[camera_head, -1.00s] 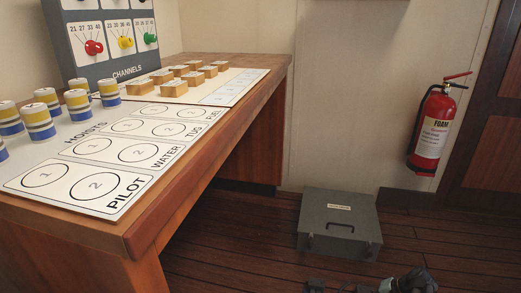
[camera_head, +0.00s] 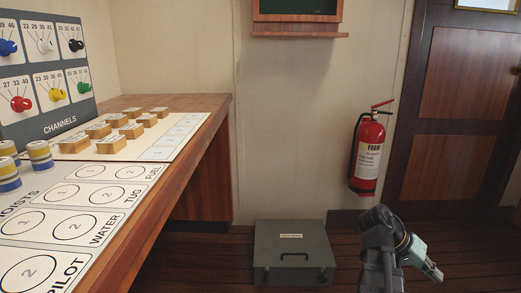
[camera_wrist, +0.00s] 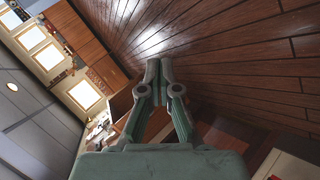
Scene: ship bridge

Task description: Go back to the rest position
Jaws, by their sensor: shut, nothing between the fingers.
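My gripper (camera_head: 433,272) shows at the lower right of the head view, over the floor and to the right of the grey case. It is well clear of the table. In the wrist view my gripper (camera_wrist: 158,66) has its two fingers together with nothing between them, against the wooden floor. The wrist view is tilted.
The wooden table (camera_head: 178,180) with several striped cylinders (camera_head: 40,155) and wooden blocks (camera_head: 111,143) is at left. A grey case (camera_head: 293,262) lies on the floor. A red fire extinguisher (camera_head: 368,155) hangs on the wall beside a wooden door (camera_head: 462,110).

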